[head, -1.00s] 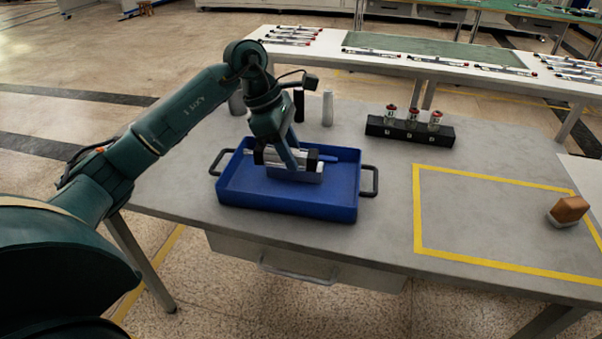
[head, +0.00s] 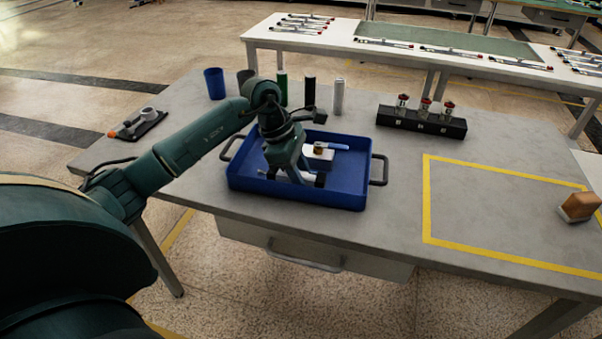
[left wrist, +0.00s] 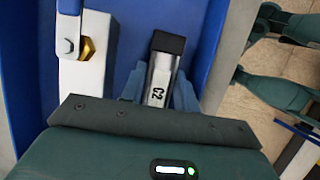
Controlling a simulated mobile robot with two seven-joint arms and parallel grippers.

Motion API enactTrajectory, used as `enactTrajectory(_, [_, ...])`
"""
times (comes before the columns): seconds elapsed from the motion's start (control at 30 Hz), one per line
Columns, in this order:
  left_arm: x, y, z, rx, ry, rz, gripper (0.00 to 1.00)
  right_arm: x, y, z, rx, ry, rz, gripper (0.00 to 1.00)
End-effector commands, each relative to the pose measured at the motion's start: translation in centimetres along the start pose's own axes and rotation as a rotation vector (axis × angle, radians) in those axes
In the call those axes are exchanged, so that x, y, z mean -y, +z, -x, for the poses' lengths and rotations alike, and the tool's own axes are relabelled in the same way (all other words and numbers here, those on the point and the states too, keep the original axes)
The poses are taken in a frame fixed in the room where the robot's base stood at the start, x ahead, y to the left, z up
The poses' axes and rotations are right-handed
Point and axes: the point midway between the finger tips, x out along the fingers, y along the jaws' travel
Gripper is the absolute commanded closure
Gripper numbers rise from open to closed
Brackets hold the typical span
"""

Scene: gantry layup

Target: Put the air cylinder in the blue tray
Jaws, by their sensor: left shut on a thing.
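The blue tray (head: 297,197) stands on the grey table, with a black handle at each end. My left gripper (head: 294,176) points down inside the tray's outline. It is shut on the air cylinder (head: 307,179), a silver body with black ends, mostly hidden by the gripper in the head view. In the left wrist view the air cylinder (left wrist: 159,82) shows between the blue-grey fingers, with a black end cap and the mark "C2". The tray floor (left wrist: 125,25) lies below it; I cannot tell if they touch. My right gripper is not in view.
A pale block valve with brass nut and blue lever (head: 318,152) lies in the tray beside the cylinder. Several cups and cylinders stand behind the tray. A black rack (head: 420,122) stands back right. The yellow-taped area (head: 500,215) is clear, with a brush (head: 578,207) at its right.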

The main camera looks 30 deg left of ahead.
Motion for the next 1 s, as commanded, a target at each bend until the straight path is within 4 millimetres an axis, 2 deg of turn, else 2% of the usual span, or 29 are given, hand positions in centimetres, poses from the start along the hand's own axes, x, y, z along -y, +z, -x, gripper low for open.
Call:
enactTrajectory(0.13, [0.0,0.0,-0.1,0.000,-0.001,0.000,0.60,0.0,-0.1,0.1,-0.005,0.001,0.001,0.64])
enactTrajectory(0.47, [-0.1,0.1,0.6,0.000,0.002,0.000,0.60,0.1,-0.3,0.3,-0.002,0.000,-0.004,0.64])
enactTrajectory(0.57, [-0.1,0.0,2.0,-0.002,0.003,0.000,0.60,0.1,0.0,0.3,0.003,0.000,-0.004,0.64])
enactTrajectory(0.73, [-0.1,0.0,5.8,-0.001,0.005,0.000,0.60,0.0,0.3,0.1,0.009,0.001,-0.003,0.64])
enactTrajectory(1.0, [-0.1,0.1,10.7,-0.001,0.002,0.000,0.60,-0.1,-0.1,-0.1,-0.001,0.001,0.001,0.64])
